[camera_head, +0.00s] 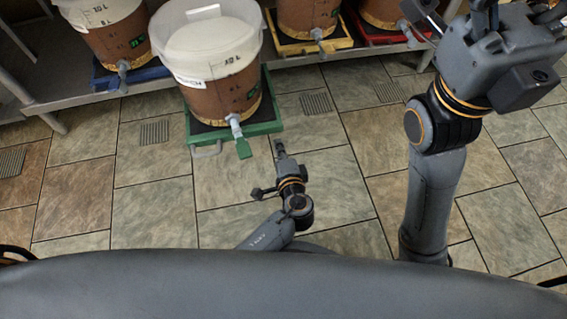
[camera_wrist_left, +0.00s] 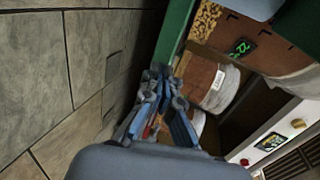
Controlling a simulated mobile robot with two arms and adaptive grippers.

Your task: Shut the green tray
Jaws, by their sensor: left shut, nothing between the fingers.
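The green tray (camera_head: 262,128) is pulled out from under the shelf and sticks out over the tiled floor. A large white-lidded bucket (camera_head: 215,75) with brown contents stands upright on it. My right gripper (camera_head: 487,8) is at the top right, partly cut off.
A spigot with a green tip (camera_head: 243,147) hangs over the tray's front. Other buckets stand on a blue tray (camera_head: 128,75), a yellow tray (camera_head: 305,42) and a red tray (camera_head: 385,34) along the shelf. The tiled floor (camera_head: 150,190) in front is clear.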

